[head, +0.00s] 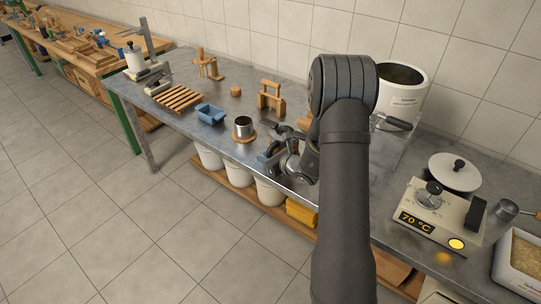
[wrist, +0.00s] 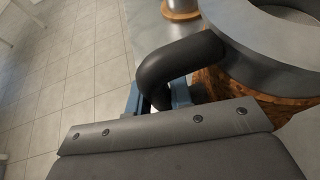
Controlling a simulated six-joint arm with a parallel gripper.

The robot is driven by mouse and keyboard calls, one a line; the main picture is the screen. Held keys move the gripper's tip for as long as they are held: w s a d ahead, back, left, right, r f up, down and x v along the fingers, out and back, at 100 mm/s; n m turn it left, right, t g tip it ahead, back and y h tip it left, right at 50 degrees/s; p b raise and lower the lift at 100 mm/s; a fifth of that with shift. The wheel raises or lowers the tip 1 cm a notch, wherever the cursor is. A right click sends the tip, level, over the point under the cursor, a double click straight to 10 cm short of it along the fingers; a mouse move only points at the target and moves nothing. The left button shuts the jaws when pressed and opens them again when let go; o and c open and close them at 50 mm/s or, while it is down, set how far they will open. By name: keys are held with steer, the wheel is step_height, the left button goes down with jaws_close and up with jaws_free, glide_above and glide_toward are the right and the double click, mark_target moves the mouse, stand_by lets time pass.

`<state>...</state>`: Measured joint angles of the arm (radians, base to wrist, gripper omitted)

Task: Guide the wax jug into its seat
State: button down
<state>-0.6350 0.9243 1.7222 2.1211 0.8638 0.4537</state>
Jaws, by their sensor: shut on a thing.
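In the wrist view, my gripper (wrist: 158,97) is shut on the black curved handle (wrist: 180,58) of the jug. Blue finger pads show on both sides of the handle. The jug's grey round rim (wrist: 240,45) fills the right of that view, cut off by the frame edge. A rough orange-brown surface (wrist: 215,82) shows below the rim; I cannot tell whether it is part of the jug or something under it. In the head view, my gripper (head: 272,152) is at the bench's front edge, and my arm hides most of the jug. I cannot make out the seat for certain.
A metal cup (head: 243,124) on a round wooden base stands just left of my gripper. A blue tray (head: 210,113), a wooden gate-like frame (head: 271,96) and a slatted rack (head: 179,98) are farther back. A white pot (head: 405,88) and a heater (head: 438,215) are to the right.

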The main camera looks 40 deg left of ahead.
mark_target(271, 150)
steer(key=shift+r, duration=2.05)
steer(key=w+d+r, duration=0.3)
steer(key=d+r, duration=0.3)
steer(key=d, duration=0.5)
steer(key=shift+w+r, duration=0.15)
steer(key=shift+r, duration=0.25)
steer(key=shift+d, duration=0.15)
steer(key=s+d, duration=1.3)
steer(key=d, duration=0.1)
step_height(271, 150, down, 10)
steer(key=shift+s+r+t, duration=0.2)
steer(key=shift+s+t, duration=0.05)
steer(key=shift+t, duration=0.05)
steer(key=shift+d, duration=0.1)
steer(key=shift+w, duration=7.5)
